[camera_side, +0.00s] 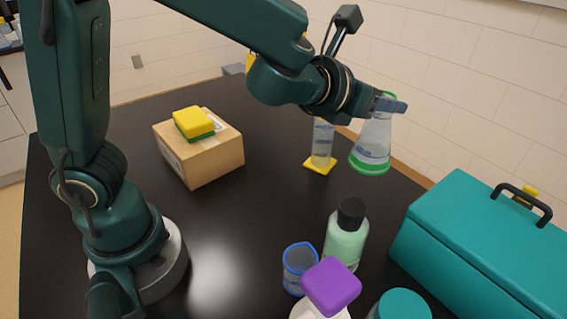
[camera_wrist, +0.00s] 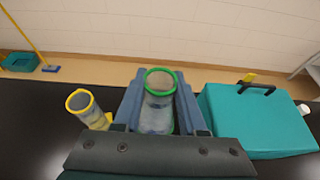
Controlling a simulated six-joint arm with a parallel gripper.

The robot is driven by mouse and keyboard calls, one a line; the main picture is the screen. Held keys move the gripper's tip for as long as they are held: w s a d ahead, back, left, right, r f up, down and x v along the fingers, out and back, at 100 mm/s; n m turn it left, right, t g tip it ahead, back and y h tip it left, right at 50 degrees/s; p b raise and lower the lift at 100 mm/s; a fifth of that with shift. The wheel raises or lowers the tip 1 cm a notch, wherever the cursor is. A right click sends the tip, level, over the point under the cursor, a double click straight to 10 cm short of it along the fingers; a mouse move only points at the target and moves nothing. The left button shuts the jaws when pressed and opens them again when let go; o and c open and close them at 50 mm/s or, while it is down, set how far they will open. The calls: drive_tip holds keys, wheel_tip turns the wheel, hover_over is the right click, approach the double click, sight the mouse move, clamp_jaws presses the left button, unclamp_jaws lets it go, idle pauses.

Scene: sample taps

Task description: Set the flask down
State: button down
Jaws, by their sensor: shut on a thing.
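The flask (camera_side: 373,140) is clear and cone-shaped, with a green rim at its neck and a green band around its base. My gripper (camera_side: 388,103) is shut on its neck. In the side view the flask leans a little and hangs down from the jaws near the far right edge of the black table (camera_side: 262,260). I cannot tell for sure whether its base touches the table. In the wrist view the flask (camera_wrist: 158,110) stands between the two blue fingers (camera_wrist: 160,100), its green rim towards the camera; its base is mostly hidden.
A measuring cylinder (camera_side: 322,145) on a yellow foot stands left of the flask. A teal toolbox (camera_side: 470,240) is to the right. A green bottle (camera_side: 346,240), blue-rimmed beaker (camera_side: 297,268) and purple-topped item (camera_side: 331,286) stand in front. A cardboard box (camera_side: 205,160) carries a yellow sponge (camera_side: 193,122).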

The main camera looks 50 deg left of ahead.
sight(362, 155)
drive_tip(key=shift+f, duration=5.25)
drive_tip(key=shift+c, duration=2.3)
unclamp_jaws()
